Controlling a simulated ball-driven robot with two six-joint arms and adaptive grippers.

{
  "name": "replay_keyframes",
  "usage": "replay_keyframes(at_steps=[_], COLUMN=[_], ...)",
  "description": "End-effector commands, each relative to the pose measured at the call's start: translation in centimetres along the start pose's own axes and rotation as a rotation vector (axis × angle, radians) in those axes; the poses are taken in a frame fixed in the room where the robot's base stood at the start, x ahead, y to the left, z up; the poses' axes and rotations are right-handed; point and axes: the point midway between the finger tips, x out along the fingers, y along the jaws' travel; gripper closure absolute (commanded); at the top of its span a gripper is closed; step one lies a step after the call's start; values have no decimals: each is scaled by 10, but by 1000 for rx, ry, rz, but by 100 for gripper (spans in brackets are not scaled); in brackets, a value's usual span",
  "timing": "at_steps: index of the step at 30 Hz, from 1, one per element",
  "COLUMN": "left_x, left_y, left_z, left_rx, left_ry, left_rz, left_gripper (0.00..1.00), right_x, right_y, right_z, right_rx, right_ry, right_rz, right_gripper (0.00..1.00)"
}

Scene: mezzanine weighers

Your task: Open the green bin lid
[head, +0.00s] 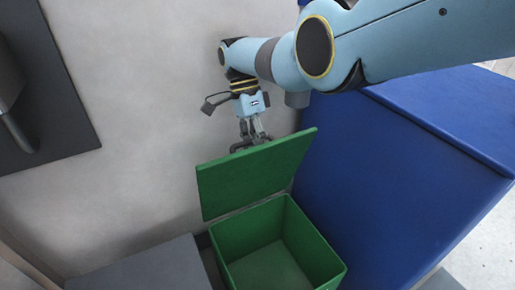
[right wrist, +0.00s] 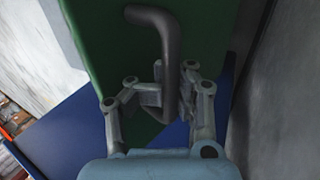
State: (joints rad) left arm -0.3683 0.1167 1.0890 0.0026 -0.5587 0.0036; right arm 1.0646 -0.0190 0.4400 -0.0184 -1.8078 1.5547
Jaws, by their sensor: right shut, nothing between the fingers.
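The green bin (head: 330,262) stands on the floor with its inside showing, empty as far as I can see. Its green lid (head: 255,172) is raised and tilted up on the wall side of the opening. My right gripper (head: 252,140) is behind the lid's upper edge, with its fingertips partly hidden there. In the right wrist view the lid (right wrist: 105,40) carries a dark bent handle (right wrist: 168,40). My right gripper (right wrist: 172,95) is shut right at this handle, with nothing held between the fingers. My left gripper is not in view.
A large blue cabinet or box (head: 390,175) stands close to the right of the bin. A grey block (head: 150,268) is at the lower left. A pale wall (head: 140,90) rises behind, with a dark panel (head: 40,120) on it.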

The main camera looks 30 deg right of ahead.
Motion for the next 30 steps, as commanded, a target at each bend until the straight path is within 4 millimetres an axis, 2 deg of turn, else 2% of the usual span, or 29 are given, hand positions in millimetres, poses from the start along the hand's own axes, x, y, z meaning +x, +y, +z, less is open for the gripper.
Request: replay_keyframes(at_steps=[1,3,12,25,30], left_x=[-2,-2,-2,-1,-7], left_y=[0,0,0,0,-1], left_z=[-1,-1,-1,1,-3], left_rx=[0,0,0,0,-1], left_ry=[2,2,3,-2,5], left_rz=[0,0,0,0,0], left_gripper=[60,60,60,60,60], right_x=[-14,-15,-13,-7,-6], right_y=[-1,-1,-1,-1,3], right_z=[0,0,0,-1,-1], right_rx=[-3,-3,-1,0,0], right_ry=[0,0,0,1,1], right_rz=[-15,-15,-13,-8,-20], right_gripper=[100,100,64,64,64])
